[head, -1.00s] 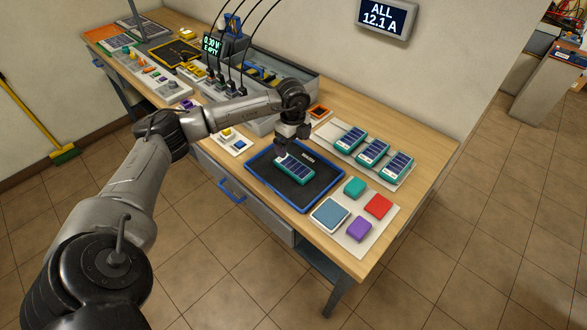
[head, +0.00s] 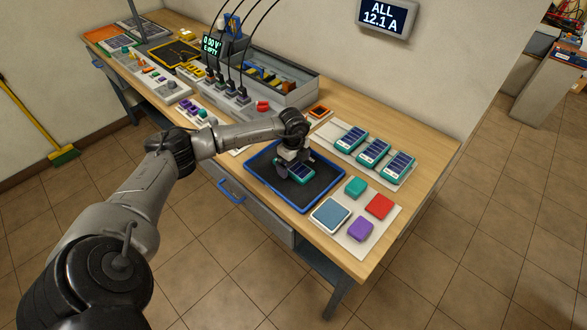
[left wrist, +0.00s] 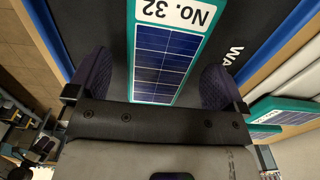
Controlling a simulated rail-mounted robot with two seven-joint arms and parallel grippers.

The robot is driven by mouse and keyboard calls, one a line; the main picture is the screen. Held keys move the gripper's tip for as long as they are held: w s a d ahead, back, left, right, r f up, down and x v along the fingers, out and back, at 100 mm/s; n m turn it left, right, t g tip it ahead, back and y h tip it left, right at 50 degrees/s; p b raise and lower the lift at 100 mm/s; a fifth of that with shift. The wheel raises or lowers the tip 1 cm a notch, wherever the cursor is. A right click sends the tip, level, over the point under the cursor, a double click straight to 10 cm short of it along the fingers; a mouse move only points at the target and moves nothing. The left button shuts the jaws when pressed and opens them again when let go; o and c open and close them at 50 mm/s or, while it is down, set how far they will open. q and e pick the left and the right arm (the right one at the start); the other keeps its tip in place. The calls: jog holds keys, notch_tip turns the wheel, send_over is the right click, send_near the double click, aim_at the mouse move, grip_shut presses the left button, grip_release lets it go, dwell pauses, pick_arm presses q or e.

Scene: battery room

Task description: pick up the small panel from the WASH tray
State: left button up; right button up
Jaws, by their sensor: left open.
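The small panel (head: 300,171) has a teal frame and dark blue cells. It lies on the dark mat of the blue-rimmed WASH tray (head: 315,207), partly hidden by my left gripper (head: 288,174). In the left wrist view the panel (left wrist: 160,62) carries a white label "No. 32". There my left gripper (left wrist: 160,88) is open, with one dark finger on each side of the panel. My right gripper is in neither view.
Three similar teal panels (head: 373,153) lie on a pale strip behind the tray. A pale board with teal, red, purple and blue blocks (head: 359,228) lies to the right of the tray. A grey bin with cables (head: 295,92) stands at the back left.

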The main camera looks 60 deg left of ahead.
pick_arm(q)
jog(key=shift+f, duration=0.4)
jog(key=shift+c, duration=0.5)
jog(key=shift+r, duration=0.1)
jog(key=c, duration=1)
